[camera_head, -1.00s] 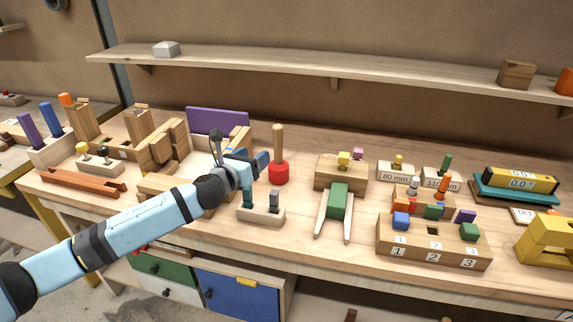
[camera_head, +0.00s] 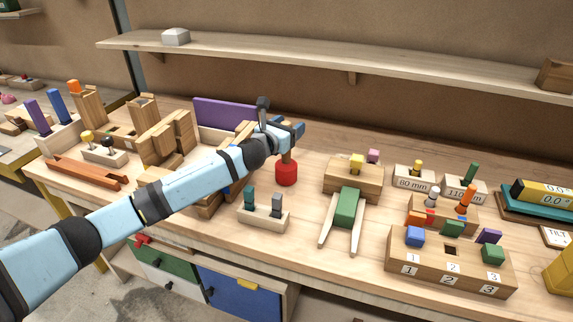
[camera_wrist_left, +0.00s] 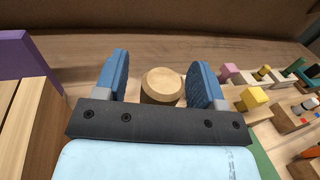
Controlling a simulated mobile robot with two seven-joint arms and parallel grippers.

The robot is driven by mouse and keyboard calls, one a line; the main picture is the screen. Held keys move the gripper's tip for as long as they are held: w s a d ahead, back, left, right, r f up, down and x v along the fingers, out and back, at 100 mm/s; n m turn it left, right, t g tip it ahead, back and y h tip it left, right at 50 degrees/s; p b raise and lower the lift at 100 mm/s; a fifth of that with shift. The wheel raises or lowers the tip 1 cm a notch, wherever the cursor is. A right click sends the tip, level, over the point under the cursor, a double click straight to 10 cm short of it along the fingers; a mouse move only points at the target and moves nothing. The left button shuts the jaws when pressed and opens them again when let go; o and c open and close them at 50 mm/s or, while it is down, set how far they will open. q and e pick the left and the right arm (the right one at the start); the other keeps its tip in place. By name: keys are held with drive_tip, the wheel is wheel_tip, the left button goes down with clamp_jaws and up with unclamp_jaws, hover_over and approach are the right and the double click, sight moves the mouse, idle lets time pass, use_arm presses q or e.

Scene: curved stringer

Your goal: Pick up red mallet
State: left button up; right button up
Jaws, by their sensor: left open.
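The red mallet (camera_head: 286,174) stands upright on the workbench, red head down and wooden handle up. Only its head and part of the handle show in the head view, as my left gripper (camera_head: 288,133) covers the upper handle. In the left wrist view, the round top of the mallet's handle (camera_wrist_left: 161,86) sits between the two blue fingers of my left gripper (camera_wrist_left: 164,82). The fingers are open, with a gap on each side of the handle. The mallet's red head is hidden in the wrist view. My right gripper is not in view.
A purple board (camera_head: 224,116) and wooden blocks stand left of the mallet. A small peg holder (camera_head: 264,218) is in front, and a wooden block with a green clamp-like piece (camera_head: 350,207) is to the right. A shelf (camera_head: 330,68) runs along the wall behind.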

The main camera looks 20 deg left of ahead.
use_arm(q)
drive_tip(key=shift+w, duration=0.15)
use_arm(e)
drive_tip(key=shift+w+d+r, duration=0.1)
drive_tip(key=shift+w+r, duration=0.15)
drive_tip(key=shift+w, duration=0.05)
